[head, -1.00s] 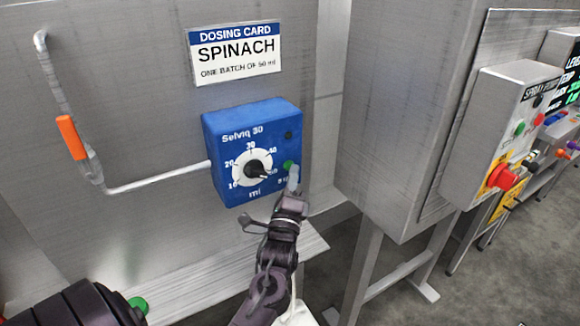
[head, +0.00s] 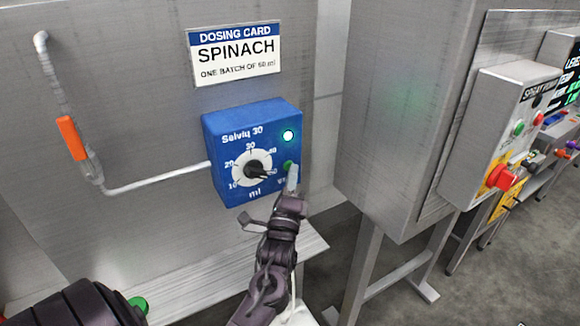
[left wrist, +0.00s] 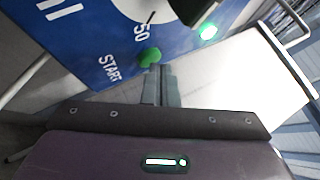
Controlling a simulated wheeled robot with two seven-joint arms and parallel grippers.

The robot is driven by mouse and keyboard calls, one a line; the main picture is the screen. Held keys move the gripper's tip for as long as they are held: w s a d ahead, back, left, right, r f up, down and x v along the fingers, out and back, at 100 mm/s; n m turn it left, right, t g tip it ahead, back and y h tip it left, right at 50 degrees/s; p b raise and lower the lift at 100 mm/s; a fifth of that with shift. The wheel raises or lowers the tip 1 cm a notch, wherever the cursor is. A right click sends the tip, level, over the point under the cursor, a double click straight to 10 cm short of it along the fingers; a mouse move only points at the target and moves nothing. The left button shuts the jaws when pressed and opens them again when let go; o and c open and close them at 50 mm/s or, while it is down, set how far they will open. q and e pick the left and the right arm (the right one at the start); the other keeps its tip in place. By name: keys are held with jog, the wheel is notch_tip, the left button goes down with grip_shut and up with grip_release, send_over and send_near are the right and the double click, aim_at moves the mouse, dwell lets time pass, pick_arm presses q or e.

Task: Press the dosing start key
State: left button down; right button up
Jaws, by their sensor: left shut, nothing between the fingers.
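The blue dosing box (head: 224,128), marked Selviq 30, is on the steel wall. Its black dial knob (head: 256,169) sits on a white scale in ml, its pointer near 50. The green start key (head: 288,166) is at the lower right of the face; it also shows in the left wrist view (left wrist: 151,56), beside the word START. A lamp (head: 288,135) above it is lit pale green. My left gripper (head: 293,176) is shut and empty, its tips at the key. The tips partly cover the key; I cannot tell whether they still touch. My right gripper is not in view.
A dosing card (head: 236,53) above the box reads SPINACH, one batch of 50 ml. A pipe with an orange handle (head: 71,138) runs at left. A steel cabinet (head: 390,130) stands close at right, with a spray control box (head: 500,130) beyond it.

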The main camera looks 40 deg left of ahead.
pick_arm(q)
jog(key=shift+s+d, duration=0.3)
jog(key=shift+d, duration=0.3)
jog(key=shift+p, duration=0.3)
jog(key=d, duration=0.1)
jog(key=s+d+p, duration=0.1)
jog(key=d, duration=0.1)
jog(key=s+d, duration=0.1)
jog(key=shift+d+p, duration=0.35)
jog(key=shift+w, duration=0.1)
dwell(0.5)
